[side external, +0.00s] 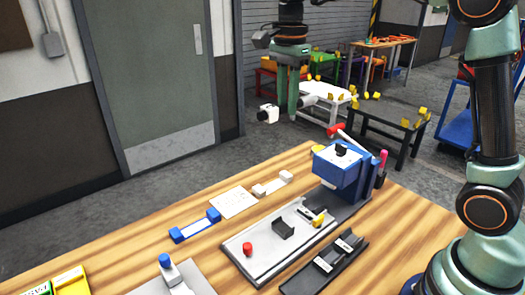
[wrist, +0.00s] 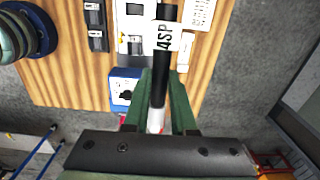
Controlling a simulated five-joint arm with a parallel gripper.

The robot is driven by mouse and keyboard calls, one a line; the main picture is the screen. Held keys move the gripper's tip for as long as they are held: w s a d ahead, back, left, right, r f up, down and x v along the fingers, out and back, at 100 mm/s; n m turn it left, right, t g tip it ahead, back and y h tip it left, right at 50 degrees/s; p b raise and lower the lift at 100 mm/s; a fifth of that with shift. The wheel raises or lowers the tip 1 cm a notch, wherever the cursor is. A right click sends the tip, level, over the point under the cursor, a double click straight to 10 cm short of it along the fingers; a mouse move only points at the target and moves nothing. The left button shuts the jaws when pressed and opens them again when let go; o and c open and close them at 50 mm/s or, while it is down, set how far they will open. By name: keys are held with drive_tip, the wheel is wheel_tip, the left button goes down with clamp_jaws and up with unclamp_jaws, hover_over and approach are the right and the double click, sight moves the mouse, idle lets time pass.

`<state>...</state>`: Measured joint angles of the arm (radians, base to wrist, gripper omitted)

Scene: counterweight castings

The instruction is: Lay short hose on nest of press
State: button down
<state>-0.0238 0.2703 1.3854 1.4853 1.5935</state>
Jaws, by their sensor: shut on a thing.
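My gripper (side external: 290,104) is high above the table, beyond its back edge in the side view. In the wrist view its green fingers (wrist: 160,92) are shut on a black hose (wrist: 159,78) with a white label (wrist: 165,40) reading "4SP" and a white end between the fingers. In the side view a white piece (side external: 267,114) shows beside the fingers. The blue press (side external: 338,172) stands on the table, below and to the right of my gripper. Its pale base plate (side external: 236,246) bears a dark bracket (side external: 283,229); I cannot tell for sure that this is the nest.
A red button (side external: 247,249) stands on the plate. A black tray (side external: 301,284) with black-and-white pieces lies in front. A blue-ended holder (side external: 195,227), a white card (side external: 234,203) and a pale-ended holder (side external: 271,184) line the back edge. The press has a red lever (side external: 336,130).

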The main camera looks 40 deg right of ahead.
drive_tip(key=s+a+f, duration=0.1)
drive_tip(key=s+a, duration=0.1)
drive_tip(key=s, duration=0.5)
wheel_tip(320, 180, down, 17)
drive_tip(key=shift+s, duration=0.25)
drive_tip(key=shift+f, duration=2.7)
drive_tip(key=shift+f, duration=0.65)
drive_tip(key=c, duration=0.7)
unclamp_jaws()
drive_tip(key=shift+o, duration=0.2)
